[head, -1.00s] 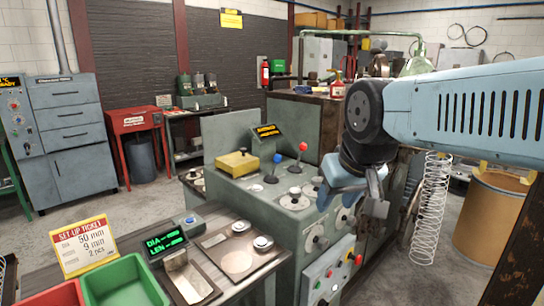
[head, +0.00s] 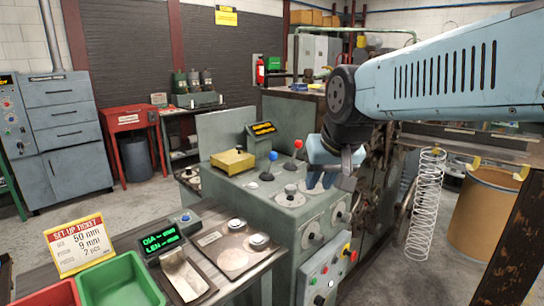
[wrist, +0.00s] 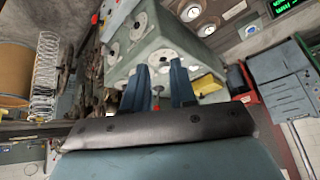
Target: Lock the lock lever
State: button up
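The spring coiler's grey-green console (head: 245,205) has two upright ball levers on its sloped top. One is a blue-knobbed lever (head: 273,156), the other a red-knobbed lever (head: 298,144). No readable label tells which one is the lock lever. My gripper (head: 335,172) is above the console's right side, just right of and in front of the red knob, apart from it in the head view. In the wrist view, its two blue fingers (wrist: 159,80) stand apart with nothing held. The red knob (wrist: 157,91) shows in line with the gap between them.
A yellow block (head: 233,161) and round dials sit on the console. A button panel (head: 325,280) is on its front. A bench with a set-up ticket (head: 79,245), green bin (head: 118,282) and display (head: 165,242) stands at left. A coiled spring (head: 426,205) hangs at right.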

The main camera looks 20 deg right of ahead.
jog(key=w+m, duration=0.1)
jog(key=w, duration=0.2)
jog(key=w+m, duration=0.1)
jog(key=w, duration=0.3)
jog(key=w+d+r+m, duration=0.1)
jog(key=w, duration=0.3)
jog(key=shift+w+d+t, duration=0.1)
jog(key=shift+w+t, duration=0.05)
jog(key=shift+t, duration=0.25)
grip_shut()
jog(key=w+d+f+m+t, duration=0.1)
jog(key=w+d+m, duration=0.2)
jog(key=w, duration=0.9)
jog(key=shift+w+d+f+m, duration=0.15)
jog(key=shift+d+f+m, duration=0.15)
jog(key=shift+m, duration=0.2)
